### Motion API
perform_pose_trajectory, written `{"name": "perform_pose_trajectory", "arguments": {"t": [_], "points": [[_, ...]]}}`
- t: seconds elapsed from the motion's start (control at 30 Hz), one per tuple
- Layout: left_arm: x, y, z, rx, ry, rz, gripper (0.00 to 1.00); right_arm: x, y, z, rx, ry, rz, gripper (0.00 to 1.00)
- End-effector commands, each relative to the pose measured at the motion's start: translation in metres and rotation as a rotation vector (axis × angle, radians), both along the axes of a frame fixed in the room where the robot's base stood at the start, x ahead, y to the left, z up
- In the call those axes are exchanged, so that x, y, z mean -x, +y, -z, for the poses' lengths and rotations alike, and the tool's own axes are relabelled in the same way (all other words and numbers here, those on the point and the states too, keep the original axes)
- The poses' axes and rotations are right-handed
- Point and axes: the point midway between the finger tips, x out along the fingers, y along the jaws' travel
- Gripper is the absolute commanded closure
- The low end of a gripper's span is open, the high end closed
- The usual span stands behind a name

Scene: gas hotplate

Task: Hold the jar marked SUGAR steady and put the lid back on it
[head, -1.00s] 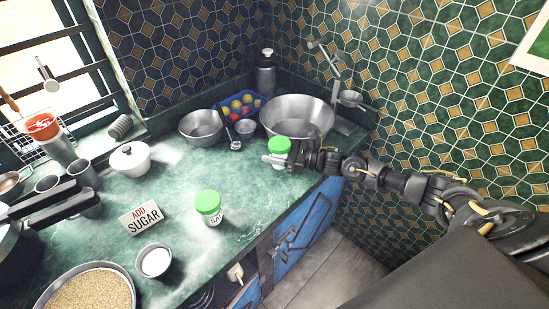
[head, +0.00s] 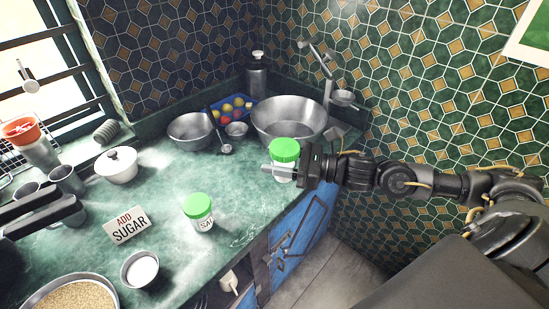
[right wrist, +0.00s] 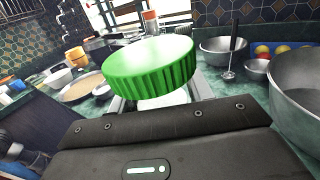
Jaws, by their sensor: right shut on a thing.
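A jar with a green ribbed lid (head: 285,149) stands out near the right counter edge, in front of the large bowl. My right gripper (head: 284,172) is shut around its pale body, just below the lid. The gripper hides the jar's label, so I cannot read it. In the right wrist view the green lid (right wrist: 151,68) is large and tilted above the fingers; I cannot tell whether it is seated. A second green-lidded jar (head: 203,222), its label starting SAL, stands upright mid-counter.
An ADD SUGAR sign (head: 126,228) and a cup of white powder (head: 139,270) stand at the front left. Behind my right gripper are a large steel bowl (head: 290,112), a smaller bowl (head: 189,132) and a blue fruit tray (head: 228,103). Clear counter lies between the jars.

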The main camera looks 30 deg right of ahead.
Motion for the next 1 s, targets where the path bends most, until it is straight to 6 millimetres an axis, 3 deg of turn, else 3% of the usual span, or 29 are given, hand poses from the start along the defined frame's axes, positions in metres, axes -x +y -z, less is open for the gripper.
{"name": "perform_pose_trajectory", "arguments": {"t": [0.37, 0.4, 0.7, 1.0], "points": [[0.0000, 0.0000, 0.0004, 0.000, 0.000, 0.000, 0.25, 0.0019, 0.0007, -0.0017, -0.001, -0.001, -0.001, 0.75], [0.0000, 0.0000, 0.0004, 0.000, 0.000, 0.000, 0.25, 0.0019, 0.0007, -0.0016, -0.002, -0.001, 0.000, 0.51], [0.0000, 0.0000, 0.0004, 0.000, 0.000, 0.000, 0.25, 0.0017, 0.0007, -0.0015, -0.001, -0.001, -0.001, 0.90], [0.0000, -0.0001, 0.0005, 0.000, 0.000, 0.000, 0.25, 0.0004, -0.0005, -0.0002, -0.001, 0.000, 0.008, 0.91]]}}
